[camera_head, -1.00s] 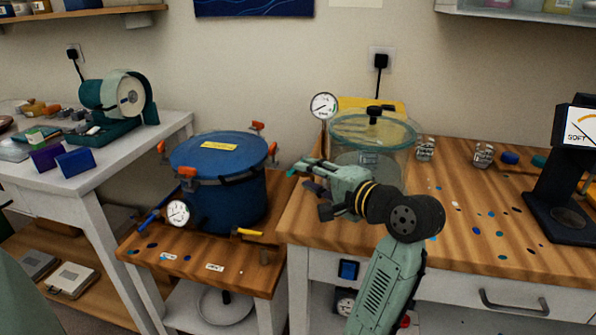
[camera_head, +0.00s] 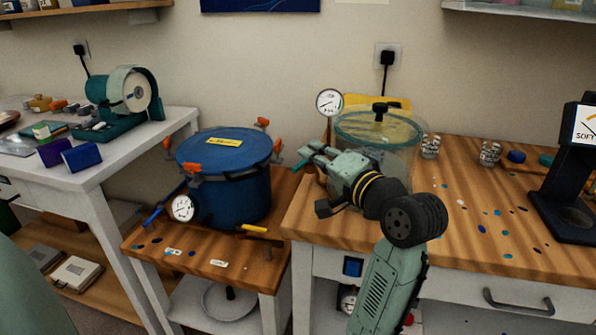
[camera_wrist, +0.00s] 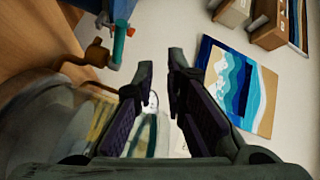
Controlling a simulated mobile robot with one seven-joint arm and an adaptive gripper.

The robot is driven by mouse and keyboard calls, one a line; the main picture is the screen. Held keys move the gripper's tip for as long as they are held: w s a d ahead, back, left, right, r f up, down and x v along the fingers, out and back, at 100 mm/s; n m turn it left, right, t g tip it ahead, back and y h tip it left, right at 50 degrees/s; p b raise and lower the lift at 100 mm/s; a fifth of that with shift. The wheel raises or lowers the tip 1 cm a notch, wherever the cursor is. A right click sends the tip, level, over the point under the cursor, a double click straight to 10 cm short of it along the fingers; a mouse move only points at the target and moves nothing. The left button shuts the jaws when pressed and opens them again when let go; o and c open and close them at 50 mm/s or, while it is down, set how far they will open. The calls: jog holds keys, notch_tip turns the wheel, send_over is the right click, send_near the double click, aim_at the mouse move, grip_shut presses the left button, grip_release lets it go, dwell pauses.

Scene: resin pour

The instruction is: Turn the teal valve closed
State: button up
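The teal valve handle (camera_head: 301,164) shows at the left side of the clear vacuum chamber (camera_head: 400,150), just beyond my gripper's fingertips. In the wrist view the teal handle (camera_wrist: 118,44) sits on a fitting at the upper left, outside the gap between my fingers. My gripper (camera_head: 312,154) is open and empty, pointing left in front of the chamber. In the wrist view the gripper (camera_wrist: 161,65) has a clear gap between its two dark fingers. My wrist and fingers hide part of the chamber's left side and its piping.
A dial gauge (camera_head: 330,102) rises beside the chamber. A blue pressure pot (camera_head: 225,185) with orange clamps stands to the left on a lower bench. A dark-based dial instrument (camera_head: 565,190) stands at the right.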

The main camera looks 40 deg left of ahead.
aim_at(303, 163)
jog(key=a+r+n, duration=0.1)
jog(key=s+a+r+n+t, duration=0.1)
jog(key=a, duration=0.1)
jog(key=shift+a+r+y, duration=0.2)
jog(key=shift+r+y, duration=0.1)
jog(key=shift+y, duration=0.1)
jog(key=shift+c, duration=0.7)
jog(key=a+f+n+t+h, duration=0.1)
jog(key=a+f, duration=0.1)
jog(key=w+a+f+n+t+h, duration=0.1)
jog(key=a+f+n, duration=0.1)
jog(key=a, duration=0.1)
jog(key=a+f+n+t+h+b, duration=0.1)
jog(key=a+h, duration=0.1)
jog(key=shift+w+a+f+n, duration=0.3)
jog(key=shift+w+f+n, duration=0.05)
jog(key=shift+f+n, duration=0.05)
grip_shut()
jog(key=s+a+f+n+t+h+b, duration=0.2)
jog(key=s+a+f+n+t+h, duration=0.3)
jog(key=n+h, duration=0.4)
jog(key=s+d+r+n+t+h, duration=0.1)
jog(key=s+d+n+t+h, duration=0.1)
jog(key=s+n+t+h, duration=0.25)
jog(key=w+d+r+m+p, duration=0.1)
jog(key=w+d+p, duration=0.2)
jog(key=w, duration=0.5)
jog(key=shift+w+d+m+g+h, duration=0.35)
jog(key=shift+d, duration=0.3)
